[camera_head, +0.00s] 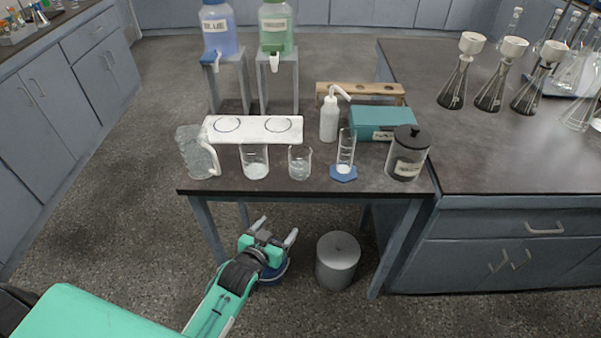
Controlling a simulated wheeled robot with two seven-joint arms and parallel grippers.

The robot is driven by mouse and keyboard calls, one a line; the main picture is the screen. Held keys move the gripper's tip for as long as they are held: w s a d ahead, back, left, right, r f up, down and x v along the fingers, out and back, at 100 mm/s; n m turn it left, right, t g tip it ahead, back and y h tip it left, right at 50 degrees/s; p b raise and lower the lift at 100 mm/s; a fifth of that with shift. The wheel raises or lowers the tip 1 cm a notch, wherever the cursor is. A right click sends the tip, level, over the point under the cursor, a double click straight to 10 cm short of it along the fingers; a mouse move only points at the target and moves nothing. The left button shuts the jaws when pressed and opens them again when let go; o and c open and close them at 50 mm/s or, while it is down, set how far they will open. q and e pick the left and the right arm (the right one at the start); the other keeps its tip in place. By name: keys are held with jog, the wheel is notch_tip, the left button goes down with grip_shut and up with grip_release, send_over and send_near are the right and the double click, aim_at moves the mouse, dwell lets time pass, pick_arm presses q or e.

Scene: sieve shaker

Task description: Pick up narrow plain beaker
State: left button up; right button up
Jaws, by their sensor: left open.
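Two clear beakers stand upright near the front edge of the small dark table. The left beaker (255,163) holds a little pale content at its base. The right beaker (300,163) is slightly smaller and looks narrower. I cannot read markings on either one. My left gripper (278,229) is open and empty, low in front of the table's front edge and below the beakers, apart from them. My right gripper is not in view.
A glass pitcher (196,153) stands left of the beakers. A graduated cylinder (345,158) with a blue foot and a lidded jar (407,153) stand right. Behind are a white tray (254,138), wash bottle (330,119) and teal box (383,123). A grey bin (338,261) is on the floor.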

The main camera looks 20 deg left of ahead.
aim_at(296, 169)
pick_arm(q)
notch_tip(296, 169, up, 12)
jog(key=w+t+b, duration=0.1)
jog(key=t, duration=0.2)
jog(key=w, duration=0.7)
jog(key=shift+w+d, duration=0.25)
jog(key=shift+d, duration=0.15)
jog(key=shift+w+d, duration=0.1)
jog(key=shift+w, duration=0.6)
jog(key=shift+h, duration=0.3)
jog(key=w, duration=0.2)
jog(key=w+d+p, duration=0.1)
jog(key=w, duration=0.1)
jog(key=shift+d+r, duration=0.1)
jog(key=shift+r, duration=0.2)
jog(key=shift+w, duration=0.35)
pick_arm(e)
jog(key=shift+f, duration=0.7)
pick_arm(q)
jog(key=c, duration=1.1)
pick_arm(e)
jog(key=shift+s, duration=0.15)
